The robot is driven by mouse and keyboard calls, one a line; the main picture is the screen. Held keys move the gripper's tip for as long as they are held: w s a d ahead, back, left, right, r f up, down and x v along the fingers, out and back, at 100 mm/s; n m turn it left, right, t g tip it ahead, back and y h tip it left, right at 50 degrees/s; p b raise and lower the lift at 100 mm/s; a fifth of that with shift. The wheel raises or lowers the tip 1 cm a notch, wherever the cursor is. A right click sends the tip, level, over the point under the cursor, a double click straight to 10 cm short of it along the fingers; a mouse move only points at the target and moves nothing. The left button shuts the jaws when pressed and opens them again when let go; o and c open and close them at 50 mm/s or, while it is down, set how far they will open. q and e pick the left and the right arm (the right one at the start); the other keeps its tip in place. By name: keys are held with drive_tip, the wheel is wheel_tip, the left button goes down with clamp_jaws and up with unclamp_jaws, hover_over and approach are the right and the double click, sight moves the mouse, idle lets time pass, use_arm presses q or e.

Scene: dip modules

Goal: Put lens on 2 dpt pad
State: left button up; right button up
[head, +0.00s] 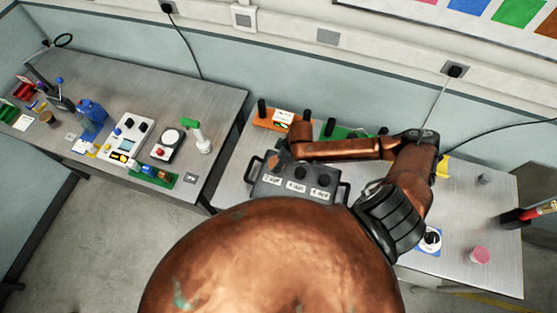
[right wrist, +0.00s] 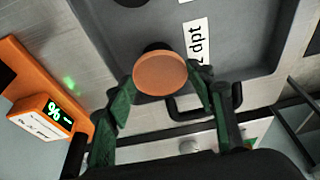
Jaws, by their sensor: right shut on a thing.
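The grey tray (head: 283,193) with black side handles holds a row of dark round pads with white labels. The left label (head: 272,180) sits below the pad nearest my right gripper. In the right wrist view, a label (right wrist: 197,45) reads "2 dpt", its first character partly covered. My right gripper (head: 283,158) is over the tray's left back part. In the right wrist view it is shut on a flat orange-brown round lens (right wrist: 160,74). The lens overlaps a dark pad (right wrist: 155,47) beside the label; I cannot tell whether they touch. My left gripper is not in view.
An orange block with a green percent display (right wrist: 53,110) stands near the tray. A green board (head: 345,132) lies behind my right forearm. A pink cylinder (head: 479,255) stands at the right of the table. The left table (head: 215,98) carries several instruments.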

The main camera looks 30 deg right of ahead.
drive_tip(key=shift+f, duration=0.15)
drive_tip(key=o, duration=0.9)
drive_tip(key=b+v, duration=0.1)
drive_tip(key=v, duration=1.1)
